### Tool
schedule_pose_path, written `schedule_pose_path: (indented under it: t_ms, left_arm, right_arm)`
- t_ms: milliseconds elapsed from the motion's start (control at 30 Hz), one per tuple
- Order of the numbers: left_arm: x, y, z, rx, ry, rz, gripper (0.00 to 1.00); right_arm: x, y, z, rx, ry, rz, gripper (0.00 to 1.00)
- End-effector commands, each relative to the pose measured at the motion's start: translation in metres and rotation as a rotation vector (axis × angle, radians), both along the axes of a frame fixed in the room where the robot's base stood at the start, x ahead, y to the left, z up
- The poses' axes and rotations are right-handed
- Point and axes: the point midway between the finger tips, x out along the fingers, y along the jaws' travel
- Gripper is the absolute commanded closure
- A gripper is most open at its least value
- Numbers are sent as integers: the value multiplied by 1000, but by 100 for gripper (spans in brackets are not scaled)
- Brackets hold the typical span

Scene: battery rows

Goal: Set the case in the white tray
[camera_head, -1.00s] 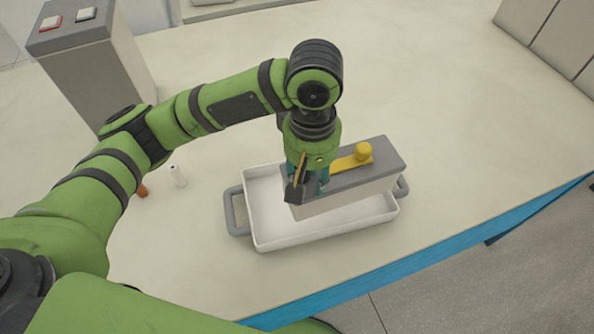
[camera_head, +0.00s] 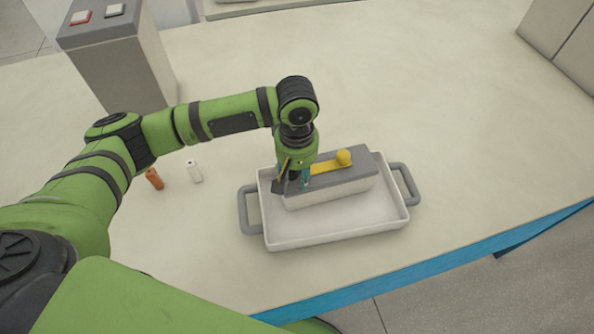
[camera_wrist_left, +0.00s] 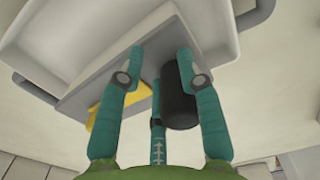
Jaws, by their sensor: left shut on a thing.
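The case (camera_head: 335,190) is a long pale box with a grey top, a yellow bar and a round yellow knob. It is within the outline of the white tray (camera_head: 335,236), toward its back side, roughly level. I cannot tell whether its underside touches the tray floor. My left gripper (camera_head: 293,183) points down at the case's left end and is shut on it. In the left wrist view the gripper fingers (camera_wrist_left: 160,68) are beside a dark cylinder (camera_wrist_left: 180,102) at the case (camera_wrist_left: 108,72). My right gripper is not in view.
An orange battery (camera_head: 154,179) and a white battery (camera_head: 194,171) stand left of the tray, near my left arm. A grey box with a red and a white button (camera_head: 120,65) stands at the back left. The table right of the tray is clear.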

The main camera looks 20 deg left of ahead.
Motion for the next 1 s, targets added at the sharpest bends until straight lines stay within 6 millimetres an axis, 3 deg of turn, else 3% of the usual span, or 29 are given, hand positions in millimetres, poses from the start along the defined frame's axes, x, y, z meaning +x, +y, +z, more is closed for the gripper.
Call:
schedule_pose_path:
  t_ms: [200,233,267,667,833,1000]
  left_arm:
    - [0,0,0,-2,-1,1,100]
    - [0,0,-1,0,0,0,52]
    - [0,0,-1,0,0,0,40]
    - [0,0,2,-1,-3,0,40]
    - [1,-1,25,-2,-4,-1,40]
    - [1,-1,63,-3,-6,0,40]
  right_arm:
    - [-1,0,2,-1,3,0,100]
    - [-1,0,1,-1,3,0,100]
    - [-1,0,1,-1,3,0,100]
    - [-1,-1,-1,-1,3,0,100]
    - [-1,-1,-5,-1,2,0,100]
    - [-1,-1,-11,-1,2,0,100]
